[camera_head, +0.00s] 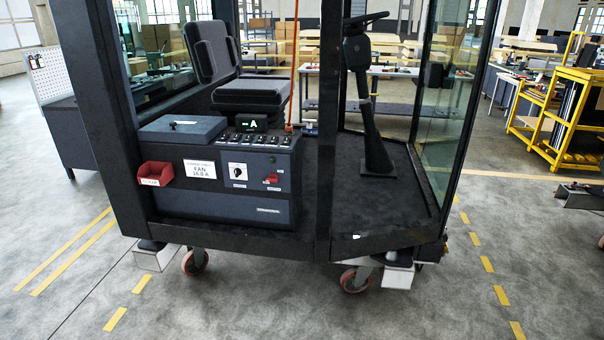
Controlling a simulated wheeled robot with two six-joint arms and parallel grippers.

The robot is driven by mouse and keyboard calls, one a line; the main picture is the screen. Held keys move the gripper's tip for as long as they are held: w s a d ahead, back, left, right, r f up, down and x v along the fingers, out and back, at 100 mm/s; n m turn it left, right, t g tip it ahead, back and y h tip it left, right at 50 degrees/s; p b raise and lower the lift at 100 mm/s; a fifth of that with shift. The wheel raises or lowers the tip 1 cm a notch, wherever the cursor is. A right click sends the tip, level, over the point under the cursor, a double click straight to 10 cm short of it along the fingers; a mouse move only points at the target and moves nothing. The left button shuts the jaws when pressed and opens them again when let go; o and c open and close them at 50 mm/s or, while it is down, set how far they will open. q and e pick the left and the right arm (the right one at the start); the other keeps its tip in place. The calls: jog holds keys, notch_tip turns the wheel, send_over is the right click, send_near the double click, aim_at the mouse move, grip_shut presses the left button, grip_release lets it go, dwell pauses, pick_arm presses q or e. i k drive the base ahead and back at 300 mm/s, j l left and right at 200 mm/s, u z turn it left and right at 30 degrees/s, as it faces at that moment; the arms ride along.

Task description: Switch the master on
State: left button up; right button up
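A black control console (225,205) stands on the cab trolley's floor, left of the middle. Its front has a pale panel with a black rotary knob (237,171) and, to the right, a red switch handle (271,179). Their small labels are too small to read, so I cannot tell which is the master or its position. A row of small switches (250,139) runs along the console's top. Above it a small display (252,124) shows green characters like "-A". A white card (200,169) reads about "FAN 16.8 A". Neither gripper is in view.
A red bin (154,174) hangs at the console's left end. A seat (250,93) is behind it; a steering column (370,110) stands right. The cab's dark posts (328,120) frame the open side. The floor in front is clear. A yellow rack (570,110) stands far right.

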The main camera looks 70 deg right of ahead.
aim_at(273, 177)
jog(key=z, duration=1.95)
jog(key=i+z, duration=0.45)
jog(key=i, duration=0.6)
